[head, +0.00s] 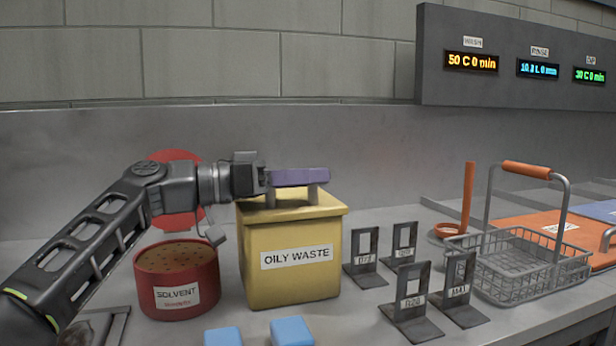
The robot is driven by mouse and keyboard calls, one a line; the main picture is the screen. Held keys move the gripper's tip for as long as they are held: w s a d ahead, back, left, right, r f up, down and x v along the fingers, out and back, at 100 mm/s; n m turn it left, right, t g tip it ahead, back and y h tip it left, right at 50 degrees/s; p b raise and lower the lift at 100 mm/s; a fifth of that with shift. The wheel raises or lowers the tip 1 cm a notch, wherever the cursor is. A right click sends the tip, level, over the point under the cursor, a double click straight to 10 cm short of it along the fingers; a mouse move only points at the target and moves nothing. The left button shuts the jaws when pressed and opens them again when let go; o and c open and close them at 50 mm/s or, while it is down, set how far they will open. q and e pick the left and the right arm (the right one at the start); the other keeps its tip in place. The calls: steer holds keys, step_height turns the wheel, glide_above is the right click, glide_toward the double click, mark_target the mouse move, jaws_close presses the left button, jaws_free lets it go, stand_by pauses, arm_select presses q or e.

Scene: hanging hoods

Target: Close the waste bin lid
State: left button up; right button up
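The yellow waste bin (262,275), labelled "OILY WASTE", stands upright on the bench in the middle of the head view. Its yellow lid (325,208) looks flat across the top, level with the rim; my gripper hides part of it. My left gripper (291,197) is directly over the lid, its purple body level and its two grey fingers pointing down, spread apart with nothing between them. The fingertips are at or very close to the lid; I cannot tell whether they touch. My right gripper is not in view.
A red solvent can (165,285) stands left of the bin, with a red disc (175,218) upright behind it. Labelled metal stands (412,300) and a wire basket (515,270) are to the right. Two blue blocks (292,331) lie in front.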

mark_target(262, 209)
arm_select(q)
steer(key=o, duration=0.4)
steer(key=shift+s+f, duration=0.1)
steer(key=shift+s, duration=0.05)
steer(key=shift+c, duration=0.2)
steer(key=shift+v, duration=3.85)
